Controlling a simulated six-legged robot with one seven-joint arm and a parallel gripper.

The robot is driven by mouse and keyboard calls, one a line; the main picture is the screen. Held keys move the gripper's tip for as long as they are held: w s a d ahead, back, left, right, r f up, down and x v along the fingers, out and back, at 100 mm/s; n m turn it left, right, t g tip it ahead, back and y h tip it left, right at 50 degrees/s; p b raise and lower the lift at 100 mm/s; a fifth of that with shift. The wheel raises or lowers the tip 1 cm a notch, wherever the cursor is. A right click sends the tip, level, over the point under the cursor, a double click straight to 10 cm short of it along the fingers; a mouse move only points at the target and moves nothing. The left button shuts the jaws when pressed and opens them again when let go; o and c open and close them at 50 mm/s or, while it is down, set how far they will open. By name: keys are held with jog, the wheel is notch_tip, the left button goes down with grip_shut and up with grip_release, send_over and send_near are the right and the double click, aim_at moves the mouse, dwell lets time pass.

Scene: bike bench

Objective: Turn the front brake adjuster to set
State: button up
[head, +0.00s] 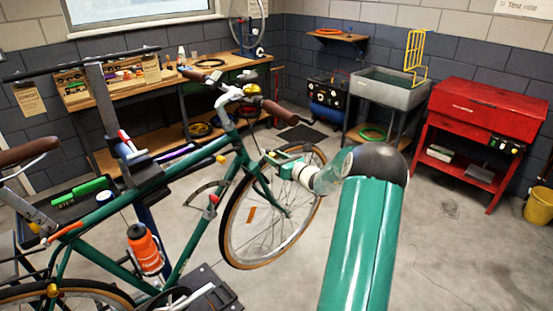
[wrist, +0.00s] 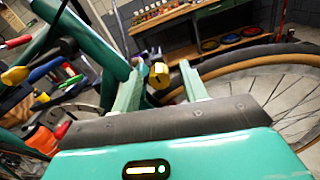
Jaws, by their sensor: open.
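A green bike (head: 190,215) is held up in a stand, with its front wheel (head: 232,240) toward the middle of the room. My gripper (head: 272,156) is near the top of that wheel, on its right side. In the wrist view my gripper (wrist: 161,68) is open, with its two green fingers spread. A small yellow and black part (wrist: 158,75) shows between the fingertips, close to the tire; it looks like the front brake adjuster. I cannot tell whether either finger touches it.
The green frame tube (wrist: 98,40) is close to the left finger. The front tire (wrist: 260,58) runs close at the right. A workbench (head: 100,95) stands behind; a sink (head: 392,90) and red cabinet (head: 490,105) stand right.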

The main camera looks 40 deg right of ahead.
grip_shut()
jog(key=shift+n, duration=0.3)
